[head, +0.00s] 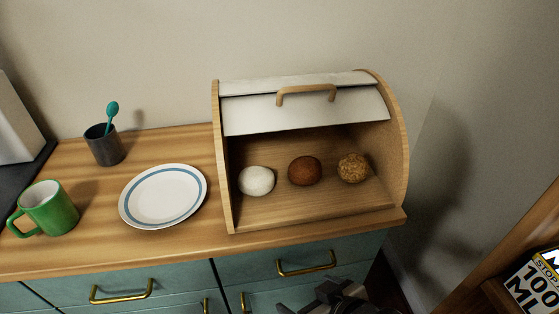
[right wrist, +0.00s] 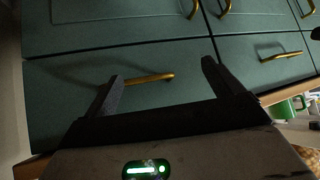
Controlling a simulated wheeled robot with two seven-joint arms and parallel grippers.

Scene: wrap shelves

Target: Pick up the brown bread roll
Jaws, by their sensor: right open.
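The brown bread roll (head: 304,171) sits in the middle of a row of three rolls inside the open wooden bread box (head: 226,170). A white roll (head: 256,181) is to its left and a seeded, golden roll (head: 353,168) to its right, with gaps between. My right gripper (head: 335,294) is dark and low at the bottom of the head view, in front of the drawers and below the counter edge. In the right wrist view my right gripper (right wrist: 158,82) has its fingers wide apart and empty, facing the drawers. My left gripper is not in view.
The box's white lid (head: 305,106) is raised. A white plate with a blue ring (head: 163,197), a green mug (head: 48,208) and a dark cup (head: 104,145) with a teal spoon stand left on the counter. Brass handles (head: 306,264) stick out from the drawers.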

